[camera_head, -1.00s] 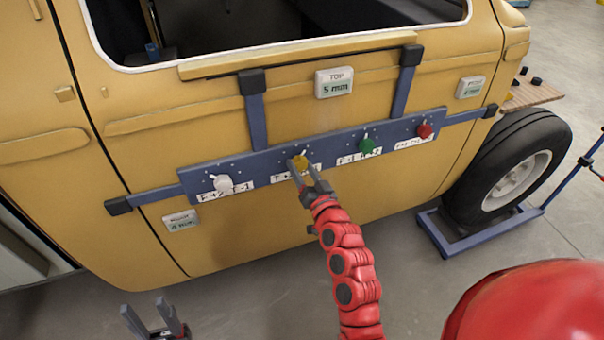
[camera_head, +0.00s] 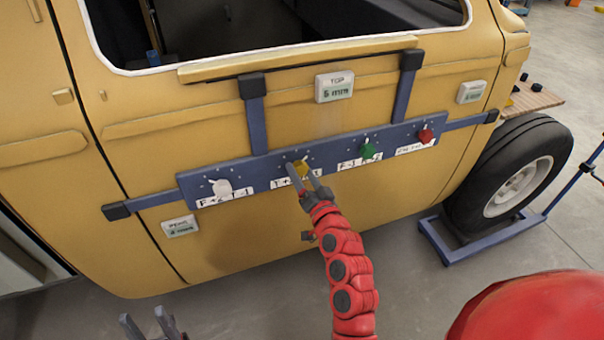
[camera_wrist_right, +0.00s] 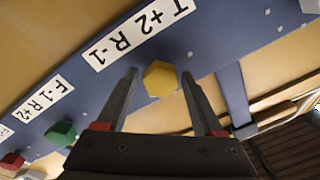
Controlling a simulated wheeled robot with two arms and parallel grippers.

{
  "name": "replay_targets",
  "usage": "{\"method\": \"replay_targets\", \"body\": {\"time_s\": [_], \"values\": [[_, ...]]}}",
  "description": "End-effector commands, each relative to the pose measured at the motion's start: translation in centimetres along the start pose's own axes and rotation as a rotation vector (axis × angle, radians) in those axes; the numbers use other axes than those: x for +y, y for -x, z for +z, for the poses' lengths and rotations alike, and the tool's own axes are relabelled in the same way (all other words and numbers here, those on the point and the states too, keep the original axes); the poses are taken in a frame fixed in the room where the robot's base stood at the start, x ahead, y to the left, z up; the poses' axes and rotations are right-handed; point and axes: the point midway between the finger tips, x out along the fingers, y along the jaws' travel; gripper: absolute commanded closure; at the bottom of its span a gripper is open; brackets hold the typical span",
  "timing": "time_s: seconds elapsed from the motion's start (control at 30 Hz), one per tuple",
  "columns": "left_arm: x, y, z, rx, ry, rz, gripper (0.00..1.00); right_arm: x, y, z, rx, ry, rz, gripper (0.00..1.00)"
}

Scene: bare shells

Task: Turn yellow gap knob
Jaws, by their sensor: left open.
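The yellow knob (camera_head: 301,168) sits on a blue panel (camera_head: 262,178) fixed across the yellow car door. My right gripper (camera_head: 302,176) is at it, with one finger on each side. In the right wrist view the yellow knob (camera_wrist_right: 160,79) is between the two spread fingertips (camera_wrist_right: 160,73), with narrow gaps showing on both sides. The label (camera_wrist_right: 138,33) beside it reads T+2 R-1. My left gripper (camera_head: 146,317) is open and empty at the bottom left, away from the panel.
A white knob (camera_head: 222,187), a green knob (camera_head: 368,151) and a red knob (camera_head: 426,136) share the panel. Small displays are TOP (camera_head: 333,87), one at lower left (camera_head: 180,226) and one at right (camera_head: 471,92). A wheel (camera_head: 510,172) stands at right.

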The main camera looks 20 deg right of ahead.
Motion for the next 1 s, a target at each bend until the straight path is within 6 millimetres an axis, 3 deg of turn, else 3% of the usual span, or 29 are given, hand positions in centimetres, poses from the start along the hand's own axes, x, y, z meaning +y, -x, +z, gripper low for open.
{"method": "replay_targets", "body": {"time_s": [0.1, 0.47, 0.67, 0.87, 1.0], "values": [[0.0, 0.0, 0.0, 0.000, 0.000, 0.000, 0.50, 0.0, 0.0, 0.0, 0.001, 0.000, -0.001, 0.13], [0.0, 0.2, 0.0, 0.000, 0.000, 0.000, 0.50, 0.1, 0.6, 0.1, 0.001, 0.000, 0.000, 0.13], [0.1, 1.3, 0.2, 0.000, 0.000, 0.000, 0.50, 0.3, 3.8, 0.3, 0.002, -0.001, 0.001, 0.13], [0.1, 2.7, 0.5, 0.000, 0.000, 0.000, 0.50, 0.3, 8.9, 0.3, 0.002, 0.001, 0.002, 0.13], [0.0, 0.8, 0.1, 0.000, 0.000, 0.000, 0.50, -0.1, 11.7, -0.2, -0.004, 0.002, 0.006, 0.13]]}}
